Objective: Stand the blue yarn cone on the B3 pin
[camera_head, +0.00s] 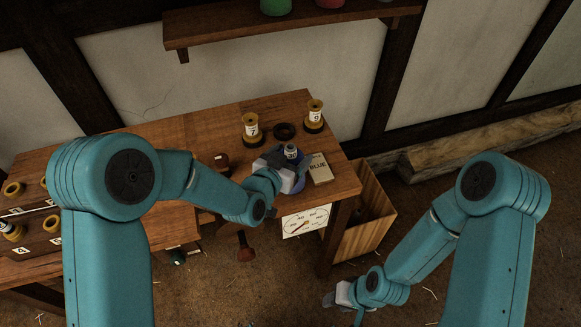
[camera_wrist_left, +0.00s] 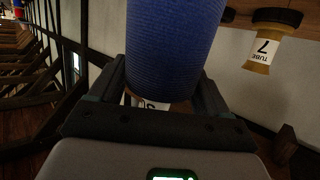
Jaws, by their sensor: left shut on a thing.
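The blue yarn cone (camera_wrist_left: 172,45) fills the upper middle of the left wrist view, between the fingers of my left gripper (camera_wrist_left: 155,95). A white label with dark print shows at its end nearest the palm. In the head view my left gripper (camera_head: 283,172) is shut on the cone over the right part of the table. The labelled end (camera_head: 290,152) shows above the fingers, and some blue (camera_head: 298,185) shows below. I cannot tell whether the cone touches the table. My right gripper (camera_head: 344,298) hangs low over the floor; its jaw state is unclear. I cannot make out a B3 pin.
Tube 7 (camera_head: 250,127), a dark ring (camera_head: 285,131) and tube 9 (camera_head: 314,114) stand behind on the table (camera_head: 205,125). A numbered rack (camera_head: 38,238) is at left; a wooden bin (camera_head: 370,215) is at right.

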